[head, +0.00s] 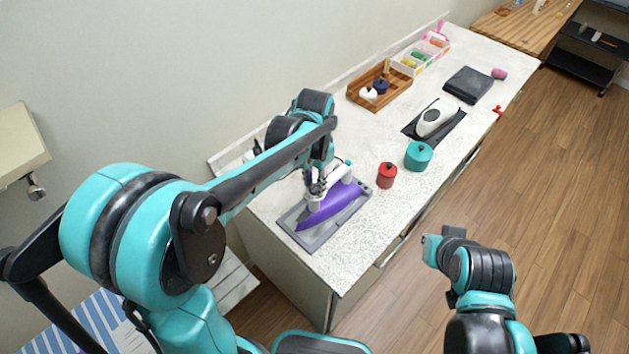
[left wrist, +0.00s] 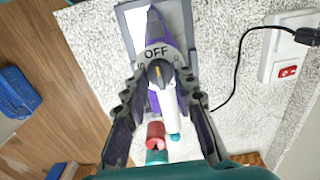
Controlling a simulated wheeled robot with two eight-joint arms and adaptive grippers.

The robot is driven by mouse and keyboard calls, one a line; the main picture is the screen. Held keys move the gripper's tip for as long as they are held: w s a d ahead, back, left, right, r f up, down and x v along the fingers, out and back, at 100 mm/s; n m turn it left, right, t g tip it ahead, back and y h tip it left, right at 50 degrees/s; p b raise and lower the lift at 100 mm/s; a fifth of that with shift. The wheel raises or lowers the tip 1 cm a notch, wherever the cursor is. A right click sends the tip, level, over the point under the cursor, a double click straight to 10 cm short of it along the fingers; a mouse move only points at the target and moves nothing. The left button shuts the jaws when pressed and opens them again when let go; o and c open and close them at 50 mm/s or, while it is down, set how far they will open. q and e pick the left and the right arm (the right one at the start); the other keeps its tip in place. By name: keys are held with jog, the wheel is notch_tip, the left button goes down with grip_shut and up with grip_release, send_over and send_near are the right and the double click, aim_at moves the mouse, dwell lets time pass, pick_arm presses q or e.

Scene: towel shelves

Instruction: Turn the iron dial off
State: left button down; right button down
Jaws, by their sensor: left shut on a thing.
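The purple and white iron (head: 330,203) lies on a grey rest (head: 347,217) near the counter's front end. Its dial (left wrist: 160,73) is in the left wrist view, below the word OFF. A small orange mark on the dial points up towards OFF. My left gripper (head: 316,184) is over the iron, and its two fingers (left wrist: 161,82) are shut on the dial from both sides. The fingertips hide the dial's edges and part of its other markings.
A red canister (head: 387,175) and a teal canister (head: 418,156) stand beside the iron. A white device (head: 435,117), a wooden tray (head: 359,90) and a dark folded towel (head: 467,84) lie farther back. A white socket (left wrist: 267,75) with a red switch holds a black plug.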

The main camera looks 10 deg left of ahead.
aim_at(314, 185)
dwell(0.5)
pick_arm(q)
jog(key=c, duration=1.2)
grip_release()
notch_tip(314, 185, up, 12)
jog(key=s+a+f+n+t+b, duration=0.3)
jog(key=s+a+f+b, duration=0.1)
jog(key=s+f, duration=0.3)
jog(key=s+a+f+n+t+b, duration=0.3)
jog(key=s+f+b, duration=0.3)
jog(key=f, duration=0.4)
jog(key=shift+s+a+f+n+t, duration=0.3)
jog(key=shift+s+a+t, duration=0.05)
jog(key=shift+s+t, duration=0.25)
